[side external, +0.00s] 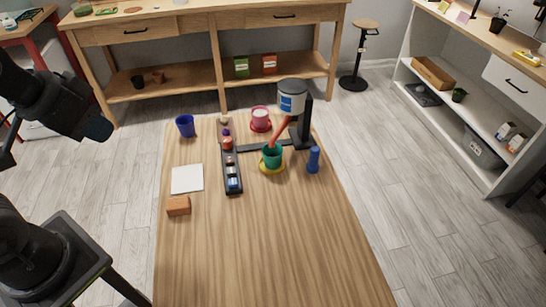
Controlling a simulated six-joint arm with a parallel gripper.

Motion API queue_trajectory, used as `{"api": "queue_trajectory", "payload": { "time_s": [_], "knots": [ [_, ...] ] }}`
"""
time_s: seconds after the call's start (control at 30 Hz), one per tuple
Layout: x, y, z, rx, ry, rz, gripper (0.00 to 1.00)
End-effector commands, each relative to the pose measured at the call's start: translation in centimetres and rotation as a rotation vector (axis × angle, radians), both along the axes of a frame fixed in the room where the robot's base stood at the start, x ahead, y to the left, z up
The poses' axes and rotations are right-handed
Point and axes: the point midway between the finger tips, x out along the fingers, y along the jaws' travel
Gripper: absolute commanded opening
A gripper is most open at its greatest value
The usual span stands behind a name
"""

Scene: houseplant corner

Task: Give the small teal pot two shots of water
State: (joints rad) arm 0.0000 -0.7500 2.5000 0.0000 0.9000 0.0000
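A small teal pot (273,153) stands on a yellow saucer (264,169) near the middle of the table's far half. The inside of the pot is too small to read for water. My arm shows at the left, away from the table things. My gripper is not in view.
A black rack (233,188) with several small items lies left of the pot. The table's near half (265,250) is clear.

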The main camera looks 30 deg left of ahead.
Motion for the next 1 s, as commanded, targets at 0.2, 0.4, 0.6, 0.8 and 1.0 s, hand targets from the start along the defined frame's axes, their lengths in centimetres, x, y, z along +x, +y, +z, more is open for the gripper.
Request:
{"api": "queue_trajectory", "payload": {
  "time_s": [0.2,0.4,0.6,0.8,1.0],
  "knots": [
    [0.00,0.00,0.00,0.000,0.000,0.000,0.00],
    [0.00,0.00,0.00,0.000,0.000,0.000,0.00],
    [0.00,0.00,0.00,0.000,0.000,0.000,0.00],
    [0.00,0.00,0.00,0.000,0.000,0.000,0.00],
    [0.00,0.00,0.00,0.000,0.000,0.000,0.00]
  ]
}}
